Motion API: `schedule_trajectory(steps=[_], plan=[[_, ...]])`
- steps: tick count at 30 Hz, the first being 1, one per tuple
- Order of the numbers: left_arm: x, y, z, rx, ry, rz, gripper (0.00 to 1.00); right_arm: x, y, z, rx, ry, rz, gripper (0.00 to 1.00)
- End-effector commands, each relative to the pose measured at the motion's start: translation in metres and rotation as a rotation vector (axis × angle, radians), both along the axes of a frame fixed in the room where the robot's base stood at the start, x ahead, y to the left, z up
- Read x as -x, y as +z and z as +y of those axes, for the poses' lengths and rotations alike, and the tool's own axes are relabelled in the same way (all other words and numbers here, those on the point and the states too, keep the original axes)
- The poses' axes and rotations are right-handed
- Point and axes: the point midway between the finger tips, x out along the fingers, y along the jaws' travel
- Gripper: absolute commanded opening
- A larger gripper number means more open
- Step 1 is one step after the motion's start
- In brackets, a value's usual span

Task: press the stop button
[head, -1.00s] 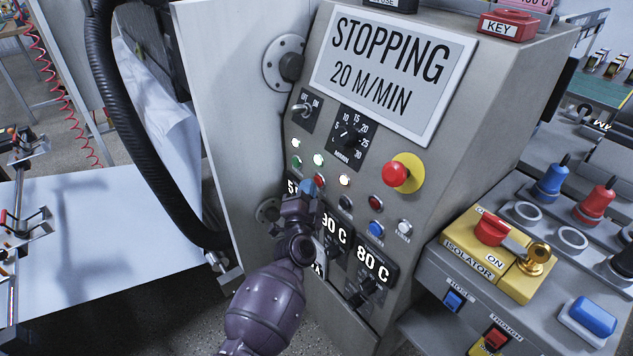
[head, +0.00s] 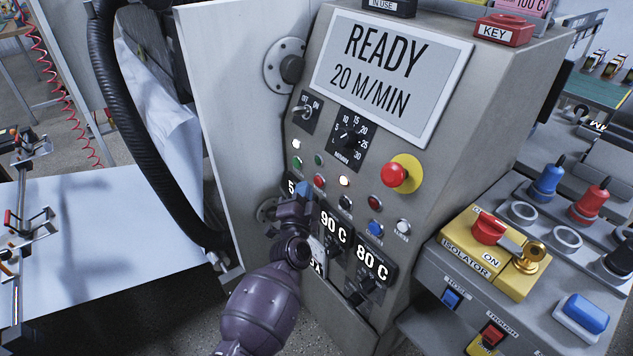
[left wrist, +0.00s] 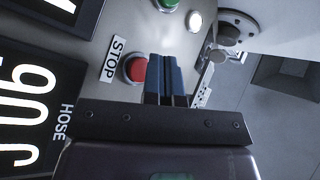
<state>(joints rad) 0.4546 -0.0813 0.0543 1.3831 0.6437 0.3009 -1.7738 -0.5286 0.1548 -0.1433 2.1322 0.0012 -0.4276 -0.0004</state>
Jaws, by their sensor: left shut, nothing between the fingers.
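The red stop button (left wrist: 134,68) sits beside its STOP label (left wrist: 114,59) in the left wrist view. In the head view the stop button (head: 319,181) shows just right of my left fingertips. My left gripper (head: 303,188) is shut and empty, low in front of the grey panel. Its blue fingers (left wrist: 165,80) are close beside the button in the left wrist view; whether they touch it I cannot tell. The display (head: 385,65) reads READY, 20 M/MIN. My right gripper is out of view.
A red emergency knob on a yellow disc (head: 394,174) sticks out right of the stop button. A toggle switch (head: 302,111) and a dial (head: 347,137) are above. A yellow isolator box (head: 492,256) stands at right. A black hose (head: 130,130) hangs at left.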

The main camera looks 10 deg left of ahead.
Motion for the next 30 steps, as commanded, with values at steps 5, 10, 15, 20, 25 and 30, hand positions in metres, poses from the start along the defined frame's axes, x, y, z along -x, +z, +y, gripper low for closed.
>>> schedule_trajectory(steps=[5,10,15,20,25,30], plan=[[0.000,-0.001,0.000,-0.001,0.001,0.001,0.00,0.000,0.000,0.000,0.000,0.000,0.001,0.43],[0.007,0.001,0.006,-0.003,0.001,-0.001,0.00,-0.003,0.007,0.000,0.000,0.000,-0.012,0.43],[0.018,0.002,0.015,-0.002,0.001,-0.001,0.00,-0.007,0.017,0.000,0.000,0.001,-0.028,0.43],[0.028,0.002,0.023,-0.002,0.001,-0.001,0.00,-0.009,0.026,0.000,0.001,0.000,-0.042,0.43],[0.037,0.001,0.029,-0.001,0.001,-0.001,0.00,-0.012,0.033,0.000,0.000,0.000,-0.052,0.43],[0.040,0.000,0.031,-0.001,0.000,0.000,0.00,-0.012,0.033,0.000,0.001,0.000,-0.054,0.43]])
